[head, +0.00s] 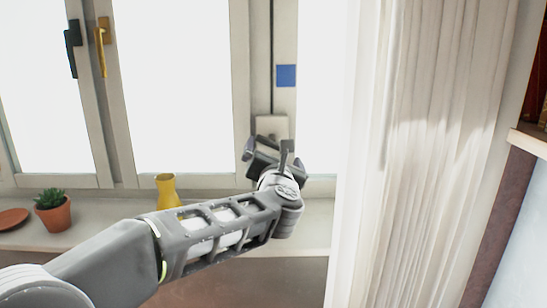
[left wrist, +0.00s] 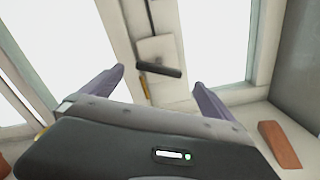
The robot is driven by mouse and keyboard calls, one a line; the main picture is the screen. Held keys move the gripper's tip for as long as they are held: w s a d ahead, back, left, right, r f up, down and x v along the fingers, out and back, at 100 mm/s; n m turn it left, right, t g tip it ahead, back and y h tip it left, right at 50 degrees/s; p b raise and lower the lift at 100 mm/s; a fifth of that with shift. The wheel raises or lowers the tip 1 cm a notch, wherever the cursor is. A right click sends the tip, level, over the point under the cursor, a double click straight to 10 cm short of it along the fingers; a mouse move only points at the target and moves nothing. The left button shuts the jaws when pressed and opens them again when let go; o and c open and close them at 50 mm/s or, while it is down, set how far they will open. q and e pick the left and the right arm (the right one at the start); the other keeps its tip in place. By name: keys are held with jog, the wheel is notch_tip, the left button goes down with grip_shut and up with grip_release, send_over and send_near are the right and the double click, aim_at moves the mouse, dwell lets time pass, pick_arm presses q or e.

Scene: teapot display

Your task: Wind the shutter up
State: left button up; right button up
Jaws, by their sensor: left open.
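The shutter winder is a pale plate (head: 270,126) low on the window post, with a thin dark rod or cord running up from it. In the left wrist view the plate (left wrist: 154,48) carries a dark bar-shaped crank handle (left wrist: 158,69). My left gripper (head: 268,149) is in front of the winder and hides its lower part in the head view. In the left wrist view the left gripper (left wrist: 158,78) is open, with one finger to each side of the handle. The handle appears just beyond the fingertips; contact cannot be told. My right gripper is not in view.
A blue square (head: 286,75) is on the post. Dark (head: 73,47) and yellow (head: 102,46) window handles are at left. A yellow vase (head: 167,191), potted plant (head: 52,212) and brown dish (head: 13,219) stand on the sill. A white curtain (head: 430,150) hangs at right.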

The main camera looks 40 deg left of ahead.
aim_at(274, 144)
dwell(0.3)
pick_arm(q)
jog(key=shift+p+x, duration=0.4)
jog(key=shift+x, duration=3.55)
jog(key=shift+c, duration=0.2)
jog(key=c, duration=1.2)
